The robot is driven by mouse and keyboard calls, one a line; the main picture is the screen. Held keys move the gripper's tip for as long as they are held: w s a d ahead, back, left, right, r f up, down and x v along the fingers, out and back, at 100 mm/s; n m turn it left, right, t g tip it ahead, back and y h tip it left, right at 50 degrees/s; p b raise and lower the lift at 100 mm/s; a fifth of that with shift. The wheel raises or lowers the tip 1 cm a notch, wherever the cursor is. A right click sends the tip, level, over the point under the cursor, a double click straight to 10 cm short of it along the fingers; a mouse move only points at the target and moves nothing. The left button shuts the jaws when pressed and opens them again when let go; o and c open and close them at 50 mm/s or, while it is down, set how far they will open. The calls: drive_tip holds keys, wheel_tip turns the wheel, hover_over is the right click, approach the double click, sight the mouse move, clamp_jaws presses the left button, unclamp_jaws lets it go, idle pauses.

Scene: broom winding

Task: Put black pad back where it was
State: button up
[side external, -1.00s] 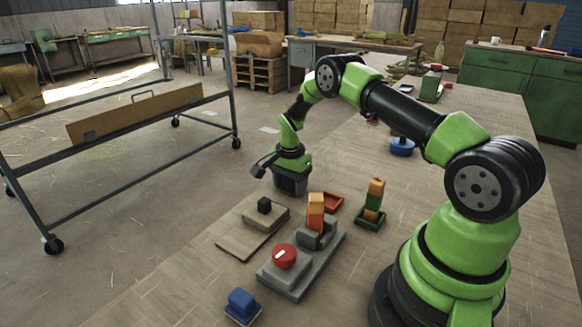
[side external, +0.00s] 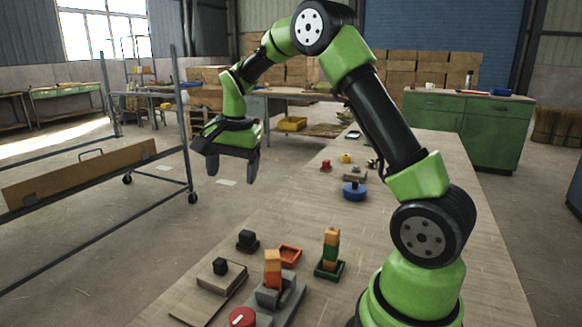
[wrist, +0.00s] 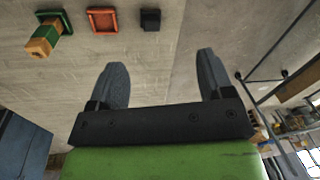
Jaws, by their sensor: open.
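A small black pad (side external: 248,243), with a raised block-like top, sits on the table behind the wooden board and left of the red tray. It also shows at the top of the wrist view (wrist: 150,19), beside the red tray. My gripper (side external: 233,170) is open and empty, raised well above the table and up-left of the pad in the side view. Its two grey fingers (wrist: 163,85) are spread apart with nothing between them in the wrist view. The pad is apart from the fingers.
A red tray (side external: 290,252) and a green tray (side external: 340,270) bearing a block stack stand near the pad. A grey base (side external: 292,302) holds an orange block and red knob. A blue round piece (side external: 355,191) sits farther back.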

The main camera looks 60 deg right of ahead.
drive_tip(key=s+a+r+n+t, duration=0.3)
drive_tip(key=s+a+r+n, duration=0.3)
drive_tip(key=s+a+r, duration=0.35)
drive_tip(key=s+a+n+t+y, duration=0.2)
drive_tip(key=s+a+n, duration=0.3)
drive_tip(key=s, duration=0.6)
drive_tip(key=shift+s+r+t, duration=0.25)
drive_tip(key=shift+s+t, duration=0.05)
drive_tip(key=shift+s, duration=0.1)
drive_tip(key=shift+d, duration=0.1)
idle(0.5)
